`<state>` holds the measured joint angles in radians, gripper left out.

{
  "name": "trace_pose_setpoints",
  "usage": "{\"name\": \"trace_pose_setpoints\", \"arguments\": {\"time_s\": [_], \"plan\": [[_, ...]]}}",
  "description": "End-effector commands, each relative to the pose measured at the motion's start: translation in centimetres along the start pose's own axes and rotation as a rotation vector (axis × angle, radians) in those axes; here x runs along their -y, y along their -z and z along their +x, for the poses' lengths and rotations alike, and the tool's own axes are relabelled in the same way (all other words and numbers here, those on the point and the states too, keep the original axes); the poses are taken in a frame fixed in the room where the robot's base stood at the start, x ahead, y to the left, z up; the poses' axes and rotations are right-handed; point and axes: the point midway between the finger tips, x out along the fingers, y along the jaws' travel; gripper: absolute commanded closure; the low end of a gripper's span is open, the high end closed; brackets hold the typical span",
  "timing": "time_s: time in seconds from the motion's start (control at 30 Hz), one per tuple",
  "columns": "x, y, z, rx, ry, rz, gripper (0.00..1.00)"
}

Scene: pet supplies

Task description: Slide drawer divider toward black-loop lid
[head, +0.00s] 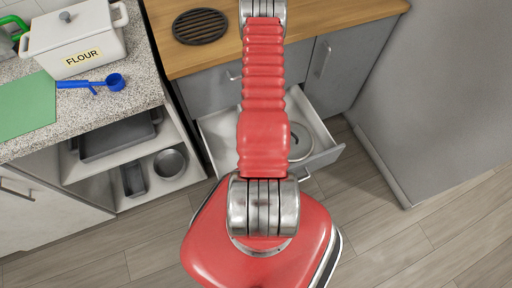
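An open drawer (323,157) with pale walls sticks out of the grey cabinet under the wooden counter. A round grey lid (302,150) lies inside it on the right, partly covered by my red arm. I cannot make out a black loop on this lid clearly. I cannot pick out the drawer divider; my arm hides the middle of the drawer. My gripper is not in view; my arm runs up past the top edge of the picture.
A speckled counter at left holds a FLOUR container (75,36), a blue scoop (115,82) and a green mat (24,106). Pans (170,162) sit on open shelves below. A black trivet (200,26) lies on the wooden counter (345,12). A grey panel (430,90) stands at right.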

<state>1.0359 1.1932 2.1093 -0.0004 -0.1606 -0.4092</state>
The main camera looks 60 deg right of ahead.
Motion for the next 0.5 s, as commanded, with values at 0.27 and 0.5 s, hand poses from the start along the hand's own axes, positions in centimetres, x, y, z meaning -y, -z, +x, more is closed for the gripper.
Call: {"name": "trace_pose_setpoints", "arguments": {"time_s": [0.27, 0.5], "plan": [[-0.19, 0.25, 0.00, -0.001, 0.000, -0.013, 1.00], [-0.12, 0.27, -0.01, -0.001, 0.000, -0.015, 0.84]]}}
